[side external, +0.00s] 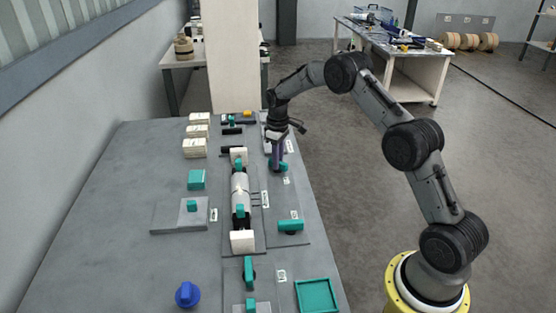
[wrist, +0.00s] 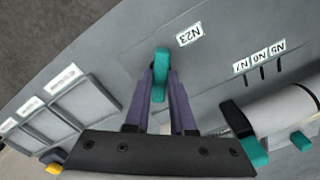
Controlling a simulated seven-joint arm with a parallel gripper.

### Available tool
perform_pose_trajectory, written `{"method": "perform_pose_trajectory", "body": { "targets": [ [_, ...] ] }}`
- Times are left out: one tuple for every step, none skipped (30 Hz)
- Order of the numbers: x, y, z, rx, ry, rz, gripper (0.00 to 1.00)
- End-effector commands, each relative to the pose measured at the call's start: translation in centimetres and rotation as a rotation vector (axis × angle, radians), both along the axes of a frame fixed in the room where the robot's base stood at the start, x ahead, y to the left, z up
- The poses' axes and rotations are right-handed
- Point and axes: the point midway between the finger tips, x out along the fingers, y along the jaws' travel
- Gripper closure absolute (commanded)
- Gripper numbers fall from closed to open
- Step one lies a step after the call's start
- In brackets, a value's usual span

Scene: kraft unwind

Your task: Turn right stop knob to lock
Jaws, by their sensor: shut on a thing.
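My gripper (side external: 277,160) points down at the far right part of the bench. In the wrist view its two purple fingers are closed around a teal knob (wrist: 161,62), beside a label reading N23 (wrist: 189,36). The knob's upper end sticks out past the fingertips; the rest is between the fingers. The same knob shows low under my gripper in the side view (side external: 278,169). Whether it is the right stop knob, and its exact turn angle, I cannot tell.
A white roll (side external: 240,190) on a shaft between cream blocks lies just left of my gripper. Another teal handle (side external: 290,226) sits nearer on the same plate. A blue knob (side external: 187,294) and a teal tray (side external: 317,296) are at the near end.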

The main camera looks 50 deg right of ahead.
Motion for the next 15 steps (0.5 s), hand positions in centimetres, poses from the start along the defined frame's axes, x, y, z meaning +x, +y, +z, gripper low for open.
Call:
{"method": "perform_pose_trajectory", "body": {
  "targets": [
    [0.09,-0.03,0.18,-0.001,-0.003,0.044,1.00],
    [0.09,-0.03,0.17,-0.001,-0.003,0.072,1.00],
    [0.07,-0.02,0.16,-0.001,-0.002,0.110,1.00],
    [0.06,-0.02,0.15,-0.001,-0.002,0.137,1.00],
    [0.06,-0.01,0.14,-0.001,-0.002,0.165,1.00],
    [0.06,-0.01,0.15,-0.001,-0.002,0.201,1.00],
    [0.06,-0.01,0.16,-0.001,-0.002,0.227,1.00],
    [0.06,-0.01,0.17,0.000,-0.002,0.252,1.00],
    [0.07,-0.01,0.18,-0.001,-0.002,0.285,1.00],
    [0.07,-0.02,0.19,-0.001,-0.002,0.308,1.00],
    [0.08,-0.02,0.19,-0.001,-0.002,0.332,1.00],
    [0.08,-0.01,0.19,-0.001,-0.003,0.361,1.00],
    [0.08,-0.01,0.19,-0.001,-0.003,0.382,1.00],
    [0.08,-0.02,0.19,-0.001,-0.003,0.401,1.00],
    [0.09,-0.02,0.20,-0.001,-0.003,0.426,1.00]
  ]
}}
